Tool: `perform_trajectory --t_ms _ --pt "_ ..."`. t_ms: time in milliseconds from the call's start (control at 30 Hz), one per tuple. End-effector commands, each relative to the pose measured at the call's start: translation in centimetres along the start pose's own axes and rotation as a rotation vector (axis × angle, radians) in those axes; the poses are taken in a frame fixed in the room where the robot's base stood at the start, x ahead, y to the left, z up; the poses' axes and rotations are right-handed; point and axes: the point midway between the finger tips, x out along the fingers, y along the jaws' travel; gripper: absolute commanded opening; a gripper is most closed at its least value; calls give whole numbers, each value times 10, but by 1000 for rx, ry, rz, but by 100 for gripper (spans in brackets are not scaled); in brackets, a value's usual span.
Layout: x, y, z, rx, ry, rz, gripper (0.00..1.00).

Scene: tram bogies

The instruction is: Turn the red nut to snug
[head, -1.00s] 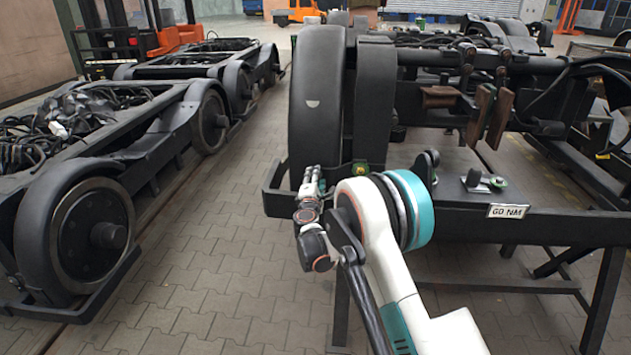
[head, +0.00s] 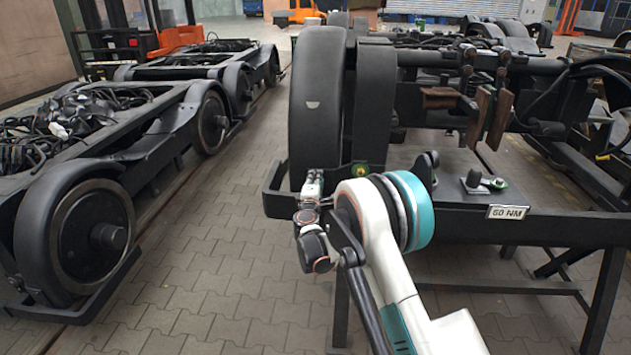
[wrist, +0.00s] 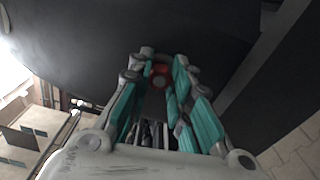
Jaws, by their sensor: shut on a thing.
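The red nut (wrist: 159,76) shows in the wrist view against a dark surface, between the fingertips of my gripper (wrist: 164,66). The teal and grey fingers stand on either side of it and are shut on it. In the head view my gripper (head: 313,178) is at the lower front of the black wheel cover (head: 316,100), by the left end of the frame. The nut is hidden there.
A black bogie frame with a "60 NM" plate (head: 507,212) reaches right of my arm. A small green-ringed part (head: 495,184) lies on it. Other bogies (head: 105,232) stand at the left. A clear paved aisle (head: 215,235) runs between.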

Motion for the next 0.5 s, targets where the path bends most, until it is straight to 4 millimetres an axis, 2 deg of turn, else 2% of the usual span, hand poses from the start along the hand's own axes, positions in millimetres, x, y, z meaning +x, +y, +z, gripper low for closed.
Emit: perform_trajectory --t_ms 500 --pt "0 -2 0 488 -1 0 0"
